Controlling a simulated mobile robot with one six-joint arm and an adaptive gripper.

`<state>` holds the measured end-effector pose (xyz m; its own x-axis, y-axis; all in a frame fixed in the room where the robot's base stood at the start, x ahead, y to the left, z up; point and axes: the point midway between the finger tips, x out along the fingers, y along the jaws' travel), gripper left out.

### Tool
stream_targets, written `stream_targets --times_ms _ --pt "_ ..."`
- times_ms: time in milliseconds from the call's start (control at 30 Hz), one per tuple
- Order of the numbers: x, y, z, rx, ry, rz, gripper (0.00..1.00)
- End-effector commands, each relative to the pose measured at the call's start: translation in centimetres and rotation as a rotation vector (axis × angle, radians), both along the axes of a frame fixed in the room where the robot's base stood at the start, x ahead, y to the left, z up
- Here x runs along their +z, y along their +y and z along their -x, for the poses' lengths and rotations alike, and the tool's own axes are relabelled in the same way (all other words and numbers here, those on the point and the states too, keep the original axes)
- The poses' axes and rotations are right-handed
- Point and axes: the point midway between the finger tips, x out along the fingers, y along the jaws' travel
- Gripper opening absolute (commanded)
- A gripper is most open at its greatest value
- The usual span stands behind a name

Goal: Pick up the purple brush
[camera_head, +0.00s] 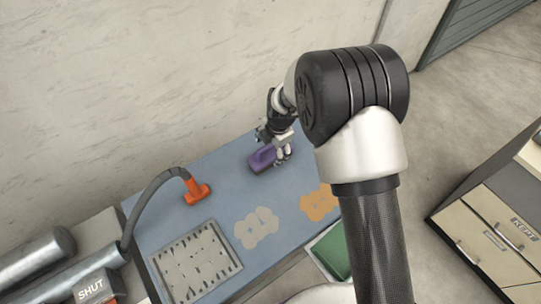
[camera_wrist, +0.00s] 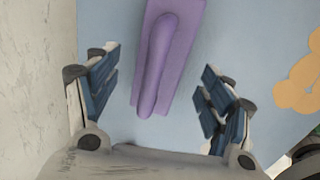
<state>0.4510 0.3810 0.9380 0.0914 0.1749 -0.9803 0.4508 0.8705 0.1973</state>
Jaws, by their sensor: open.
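The purple brush (camera_head: 262,158) lies on the blue table top (camera_head: 222,188) near its far end, close to the wall. In the wrist view the brush (camera_wrist: 158,62) shows as a long purple handle on a wider purple body, running from the top edge down between the fingers. My gripper (camera_head: 282,152) is beside the brush at its right in the head view. In the wrist view my gripper (camera_wrist: 162,98) is open, with one blue-padded finger on each side of the handle and a gap to both. The brush's far end is cut off by that view's top edge.
An orange nozzle (camera_head: 197,191) on a grey hose stands on the table at left. A pale perforated plate (camera_head: 195,264), a cream patch (camera_head: 257,228) and an orange patch (camera_head: 318,203) lie nearer. A green bin (camera_head: 333,252) is beside the table. The wall (camera_head: 150,100) rises close behind.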

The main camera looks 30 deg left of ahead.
Motion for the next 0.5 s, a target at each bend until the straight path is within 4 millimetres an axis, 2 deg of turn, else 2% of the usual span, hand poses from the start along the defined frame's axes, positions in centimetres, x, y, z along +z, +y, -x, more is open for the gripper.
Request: stream_targets --times_ms 33,200,300,500 --pt "-1.1 0.1 0.0 0.000 0.003 0.002 0.74" --pt "-3.6 0.5 -0.3 0.000 0.002 0.001 0.74" --pt "-4.3 0.6 -0.3 0.000 0.002 0.002 0.74" --pt "-4.4 0.6 -0.4 0.000 0.001 0.002 0.74"
